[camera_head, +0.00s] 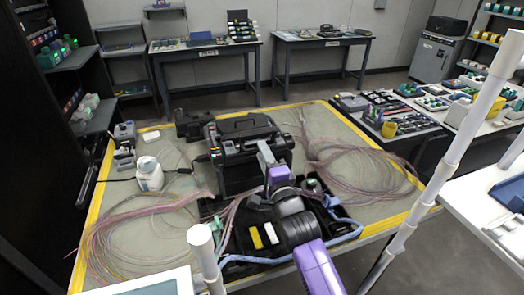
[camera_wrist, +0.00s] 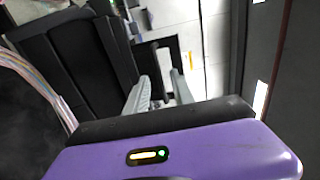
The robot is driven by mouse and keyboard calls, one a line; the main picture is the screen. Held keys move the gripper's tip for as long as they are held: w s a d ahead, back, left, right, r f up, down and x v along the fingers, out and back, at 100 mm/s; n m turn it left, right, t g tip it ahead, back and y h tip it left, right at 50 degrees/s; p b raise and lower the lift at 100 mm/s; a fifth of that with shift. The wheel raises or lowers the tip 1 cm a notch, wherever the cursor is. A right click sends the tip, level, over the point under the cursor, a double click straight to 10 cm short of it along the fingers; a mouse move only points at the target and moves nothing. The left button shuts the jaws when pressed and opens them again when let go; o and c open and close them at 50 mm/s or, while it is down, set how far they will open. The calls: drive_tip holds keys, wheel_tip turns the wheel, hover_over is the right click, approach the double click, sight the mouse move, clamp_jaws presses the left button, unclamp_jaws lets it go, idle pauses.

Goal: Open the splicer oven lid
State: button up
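The black fusion splicer (camera_head: 238,150) stands on the work table in the head view, with a carry handle across its top. I cannot make out which part is the oven lid, or whether it is open. My gripper (camera_head: 264,150) is in front of the splicer's right front side; it hides part of that side. In the wrist view, dark splicer casing (camera_wrist: 65,50) fills the left. There, the two grey fingers of my gripper (camera_wrist: 160,85) are apart, with nothing clearly held between them. I cannot tell whether a finger touches the splicer.
Loops of pink fibre cable (camera_head: 360,165) lie on both sides of the splicer. A white bottle (camera_head: 149,175) stands to the left. A black tray (camera_head: 262,262) with a yellow and a white block lies under my arm. A yellow edge strip (camera_head: 108,165) borders the table.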

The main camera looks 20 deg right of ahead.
drive_tip(key=shift+w, duration=0.6)
clamp_jaws()
idle(1.1)
